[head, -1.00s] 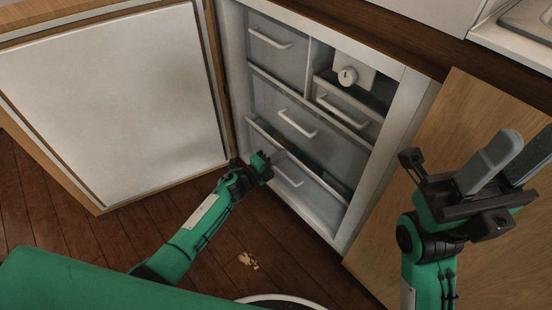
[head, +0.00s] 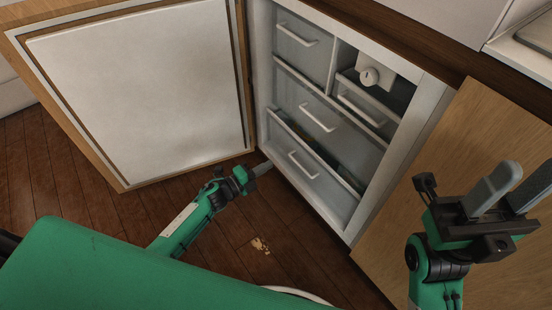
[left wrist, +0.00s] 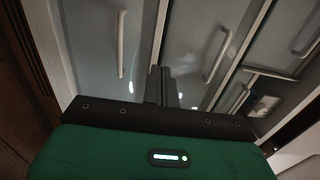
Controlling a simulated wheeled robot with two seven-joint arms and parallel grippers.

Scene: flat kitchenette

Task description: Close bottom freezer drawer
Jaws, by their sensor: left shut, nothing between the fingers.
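The bottom freezer drawer (head: 290,150) is a pale grey front with a white bar handle, low in the open cabinet. My left gripper (head: 262,168) is shut and empty, at the cabinet's lower left corner, left of the drawer handle. In the left wrist view its closed fingers (left wrist: 162,80) point toward the drawer fronts, and the bottom drawer (left wrist: 95,50) appears to be the leftmost one. My right gripper (head: 508,190) is open and empty, far to the right, before a wooden panel.
The cabinet door (head: 140,95) stands wide open on the left. The middle drawer (head: 300,100), upper left drawer (head: 292,50) and small right drawer (head: 362,108) are above. A small knob box (head: 372,74) sits at upper right. Crumbs (head: 260,245) lie on the wooden floor.

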